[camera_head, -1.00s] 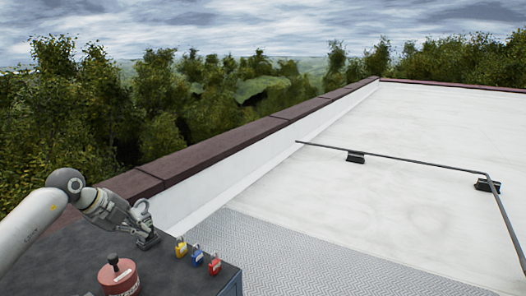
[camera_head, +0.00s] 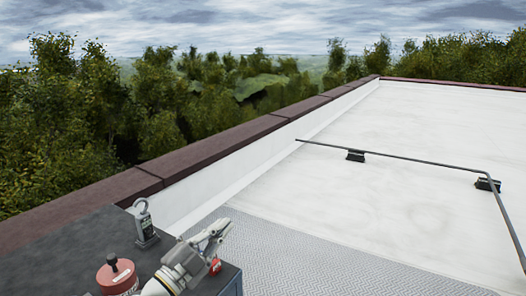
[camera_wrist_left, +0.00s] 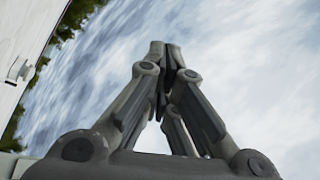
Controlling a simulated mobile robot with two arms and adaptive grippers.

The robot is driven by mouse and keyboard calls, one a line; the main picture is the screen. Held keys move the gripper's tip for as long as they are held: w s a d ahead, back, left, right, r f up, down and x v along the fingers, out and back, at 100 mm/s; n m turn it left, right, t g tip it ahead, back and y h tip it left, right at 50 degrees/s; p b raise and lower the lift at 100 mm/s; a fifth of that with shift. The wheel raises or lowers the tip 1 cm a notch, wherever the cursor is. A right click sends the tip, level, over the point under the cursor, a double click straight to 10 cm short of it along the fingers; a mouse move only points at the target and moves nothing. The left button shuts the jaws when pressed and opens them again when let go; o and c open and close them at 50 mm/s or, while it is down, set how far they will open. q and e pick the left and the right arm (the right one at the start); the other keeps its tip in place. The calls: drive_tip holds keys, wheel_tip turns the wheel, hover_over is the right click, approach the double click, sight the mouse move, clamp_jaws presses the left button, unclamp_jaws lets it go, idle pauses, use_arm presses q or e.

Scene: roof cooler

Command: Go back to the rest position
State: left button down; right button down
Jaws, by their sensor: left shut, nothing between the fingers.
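My left gripper (camera_head: 222,230) is shut and empty. In the head view it is above the right end of the dark bench top (camera_head: 62,262), with its fingers pointing up and to the right. In the left wrist view the fingertips (camera_wrist_left: 166,52) meet against the cloudy sky, with nothing between them. My right gripper is not in view.
A grey shackled device (camera_head: 145,232) stands upright on the bench. A red round object with a black knob (camera_head: 116,274) is left of my arm. A red padlock (camera_head: 215,267) shows partly behind my gripper.

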use_arm(q)
drive_tip(key=s+a+f+n+g+y, duration=0.1)
drive_tip(key=s+a+f+n+y, duration=0.2)
drive_tip(key=a+f+n+y, duration=0.1)
drive_tip(key=s+a+f+n+g+y, duration=0.1)
drive_tip(key=s+a+f+n+y, duration=0.2)
drive_tip(key=s+f+n+y, duration=0.1)
drive_tip(key=s+a+f+n+g+y, duration=0.1)
drive_tip(key=s+a+f+n+y, duration=0.3)
drive_tip(key=f, duration=0.5)
drive_tip(key=shift+s+a+f+n+y, duration=0.1)
drive_tip(key=shift+a+f+n+y, duration=0.1)
drive_tip(key=shift+n+y, duration=0.55)
drive_tip(key=shift+s+a+f+n+y, duration=0.15)
drive_tip(key=shift+n+y, duration=0.2)
drive_tip(key=shift+n, duration=0.7)
drive_tip(key=s+d+f+g+h, duration=0.1)
drive_tip(key=s+f+g, duration=0.45)
drive_tip(key=s, duration=0.65)
drive_tip(key=s+f+g+h, duration=0.1)
drive_tip(key=s+f+g, duration=0.45)
drive_tip(key=s, duration=0.65)
wheel_tip(320, 180, down, 27)
drive_tip(key=s, duration=0.2)
drive_tip(key=s+a+f+g, duration=0.2)
drive_tip(key=s+a+f, duration=0.1)
drive_tip(key=s+f, duration=1.3)
drive_tip(key=shift+s+f+y, duration=0.15)
drive_tip(key=shift+s+y, duration=0.15)
drive_tip(key=shift+s, duration=0.1)
